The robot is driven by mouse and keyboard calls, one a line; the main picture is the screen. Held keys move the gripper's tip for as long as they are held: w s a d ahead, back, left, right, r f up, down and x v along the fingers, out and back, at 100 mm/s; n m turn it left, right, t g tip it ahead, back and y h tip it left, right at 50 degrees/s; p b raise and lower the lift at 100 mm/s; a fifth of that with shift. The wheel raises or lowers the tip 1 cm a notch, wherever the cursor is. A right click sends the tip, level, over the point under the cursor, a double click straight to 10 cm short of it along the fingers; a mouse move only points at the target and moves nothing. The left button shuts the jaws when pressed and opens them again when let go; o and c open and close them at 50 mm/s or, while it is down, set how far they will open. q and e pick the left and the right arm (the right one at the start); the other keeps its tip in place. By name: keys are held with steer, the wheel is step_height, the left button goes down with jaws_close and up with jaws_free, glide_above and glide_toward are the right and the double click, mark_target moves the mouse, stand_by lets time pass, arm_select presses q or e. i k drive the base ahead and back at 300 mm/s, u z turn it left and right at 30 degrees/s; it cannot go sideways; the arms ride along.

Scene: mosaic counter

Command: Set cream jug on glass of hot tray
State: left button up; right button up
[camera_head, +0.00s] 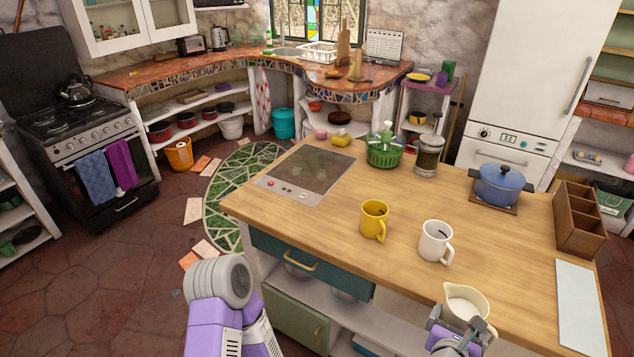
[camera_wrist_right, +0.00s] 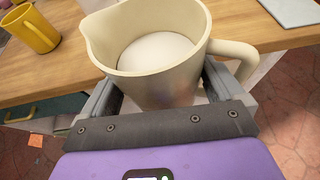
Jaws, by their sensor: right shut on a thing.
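The cream jug (camera_head: 467,301) is pale cream, with a spout, a handle and a white content inside. My right gripper (camera_head: 458,335) is shut on its body, which stays upright at the counter's front edge. In the right wrist view the jug (camera_wrist_right: 150,50) sits between the two fingers, handle to the right and spout to the left. The hot tray (camera_head: 312,168) lies at the counter's left end, with a dark glass top and a pale control strip with knobs. Its glass is bare. My left gripper is not seen; only a left arm link shows.
A yellow mug (camera_head: 374,219) and a white mug (camera_head: 435,241) stand between jug and tray. A green basket with a bottle (camera_head: 384,151) and a glass jar (camera_head: 429,156) stand behind. A blue pot (camera_head: 500,185), wooden box (camera_head: 578,219) and white board (camera_head: 580,306) are on the right.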

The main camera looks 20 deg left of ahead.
mark_target(318, 173)
steer(key=u, duration=0.25)
steer(key=k, duration=0.6)
steer(key=u, duration=1)
steer(key=i, duration=1.15)
steer(key=z, duration=0.85)
